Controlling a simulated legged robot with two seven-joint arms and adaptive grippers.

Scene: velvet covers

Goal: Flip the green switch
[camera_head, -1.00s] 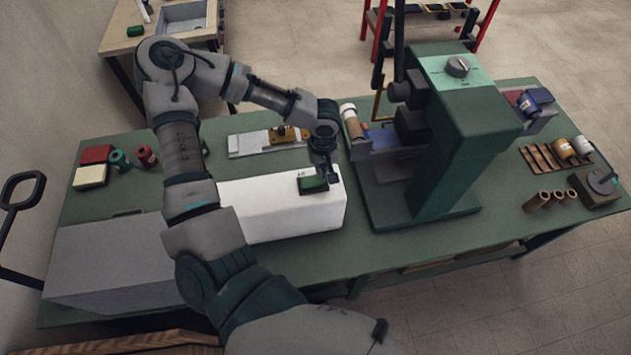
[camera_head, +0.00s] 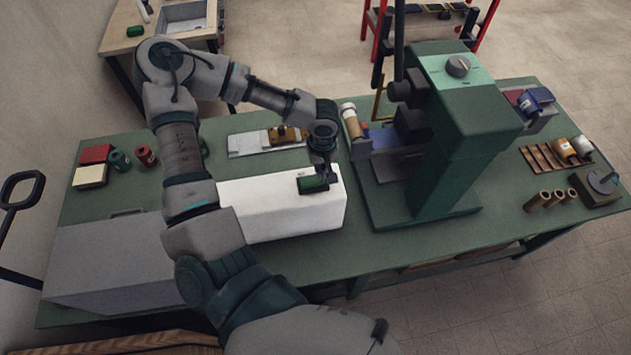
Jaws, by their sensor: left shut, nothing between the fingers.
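The green switch (camera_head: 313,184) sits on top of a white box (camera_head: 285,212), near the box's right end. My left gripper (camera_head: 323,177) points down at the switch's right end and is shut with nothing in it. The fingertips are small and dark here, so I cannot tell whether they touch the switch. Which way the switch is tipped is hard to make out. My right gripper is not in view.
A large green machine (camera_head: 455,150) stands on the green table (camera_head: 400,250) just right of the white box. A grey box (camera_head: 115,262) is at the left. A fixture with a brass block (camera_head: 283,135) lies behind. Small jars and blocks stand at the far left.

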